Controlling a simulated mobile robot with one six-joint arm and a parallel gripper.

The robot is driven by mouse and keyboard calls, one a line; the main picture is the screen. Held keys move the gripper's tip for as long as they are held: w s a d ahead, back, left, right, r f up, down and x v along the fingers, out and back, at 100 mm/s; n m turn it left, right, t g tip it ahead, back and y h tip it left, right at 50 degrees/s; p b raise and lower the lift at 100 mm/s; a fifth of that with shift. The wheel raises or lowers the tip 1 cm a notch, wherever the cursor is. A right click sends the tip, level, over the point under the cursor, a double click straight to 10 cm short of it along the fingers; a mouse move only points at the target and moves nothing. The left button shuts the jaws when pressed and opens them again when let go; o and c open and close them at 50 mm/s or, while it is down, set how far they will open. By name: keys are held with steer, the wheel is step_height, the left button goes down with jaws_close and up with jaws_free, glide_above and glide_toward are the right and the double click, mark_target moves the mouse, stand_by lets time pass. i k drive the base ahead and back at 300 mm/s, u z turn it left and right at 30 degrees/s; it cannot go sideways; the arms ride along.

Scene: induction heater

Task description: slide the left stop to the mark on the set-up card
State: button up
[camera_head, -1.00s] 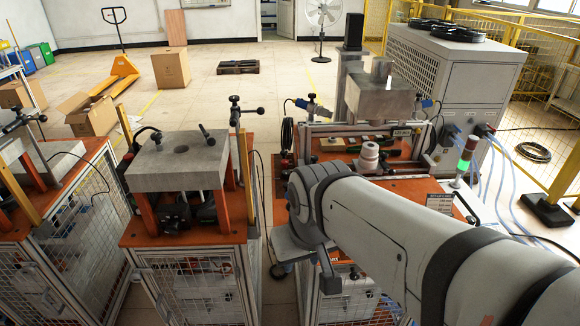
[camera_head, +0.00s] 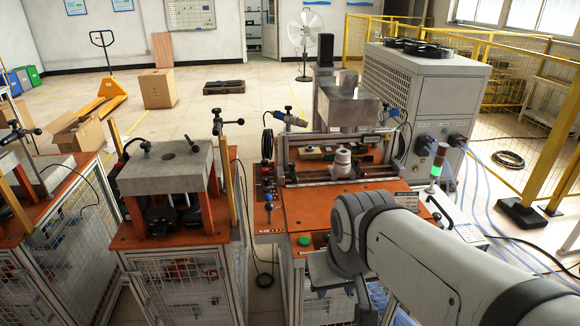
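The induction heater bench has an orange top (camera_head: 310,208), with a metal rail (camera_head: 312,180) along its back part. A pale stacked round part (camera_head: 342,160) stands at the rail. I cannot pick out the left stop for certain at this size. My arm comes in from the lower right and bends down in front of the bench.
A grey block (camera_head: 348,103) stands above the rail, and a grey cabinet (camera_head: 430,85) behind it. A green-lit signal lamp (camera_head: 437,165) is at the right. A green button (camera_head: 304,240) is at the front left. A second bench with a grey slab (camera_head: 165,170) stands left.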

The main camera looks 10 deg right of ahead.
mark_target(292, 175)
steer(key=z, duration=0.05)
steer(key=i, duration=1)
steer(key=z, duration=0.05)
